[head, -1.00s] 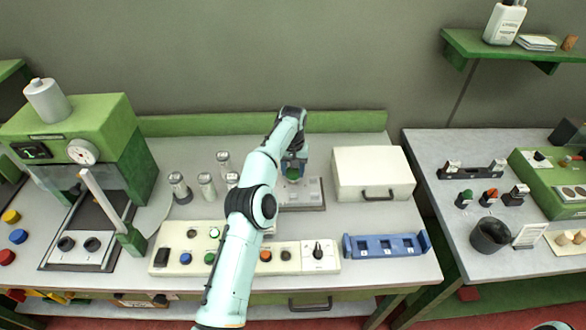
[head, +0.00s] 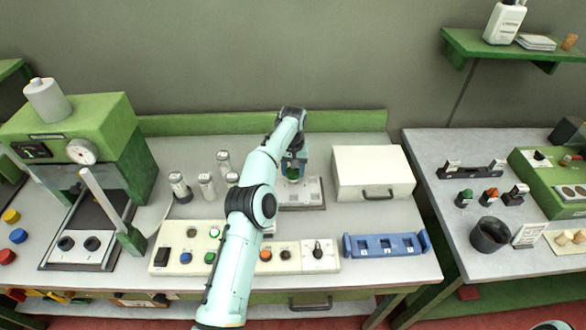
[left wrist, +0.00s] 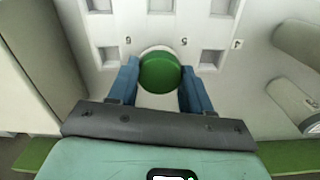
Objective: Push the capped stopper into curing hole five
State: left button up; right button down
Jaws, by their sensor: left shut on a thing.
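My left gripper (head: 293,168) is shut on the green-capped stopper (head: 292,174), above the pale curing block (head: 313,204). In the left wrist view the round green cap (left wrist: 160,72) sits between the two blue fingers of the left gripper (left wrist: 158,88). Square holes with numbers show in the block (left wrist: 186,22) around it. The cap covers the spot beside the number 5, between the holes marked 6 and 4. The stopper's lower end is hidden under the cap, so I cannot tell how deep it sits.
A white box (head: 372,172) stands close right of the block. Several silver-topped cylinders (head: 206,184) stand to the left. A button panel (head: 190,258) and a blue rack (head: 385,246) lie in front. A green press (head: 115,125) stands at the far left.

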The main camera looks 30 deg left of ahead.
pick_arm(q)
jog(key=shift+f, duration=0.5)
jog(key=o, duration=1.1)
